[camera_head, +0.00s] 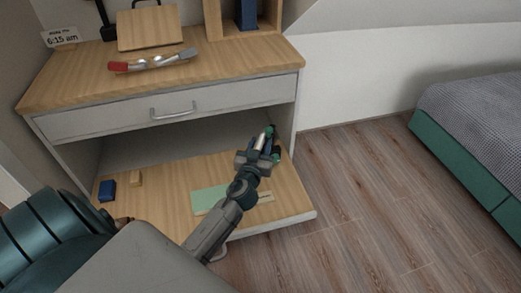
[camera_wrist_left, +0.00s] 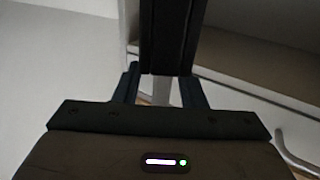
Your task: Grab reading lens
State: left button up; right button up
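I cannot pick out the reading lens with certainty. My left gripper (camera_head: 265,145) is over the right end of the low wooden shelf. A pale rod with a green end (camera_head: 262,138) shows at its fingers, with dark green parts beside it; I cannot tell whether it is held. A long red and silver thing (camera_head: 153,61) lies on the desktop. My right gripper is out of view.
The low shelf (camera_head: 166,222) carries a blue block (camera_head: 107,190), a small wooden block (camera_head: 136,178) and a pale green flat sheet (camera_head: 209,200). Above is a white drawer (camera_head: 130,120) with a handle. A wooden case (camera_head: 150,27) stands on the desktop. Floor at right is clear, before a bed (camera_head: 480,115).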

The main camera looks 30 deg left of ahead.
pick_arm(q)
jog(key=shift+w, duration=0.15)
grip_shut()
jog(key=shift+r, duration=0.1)
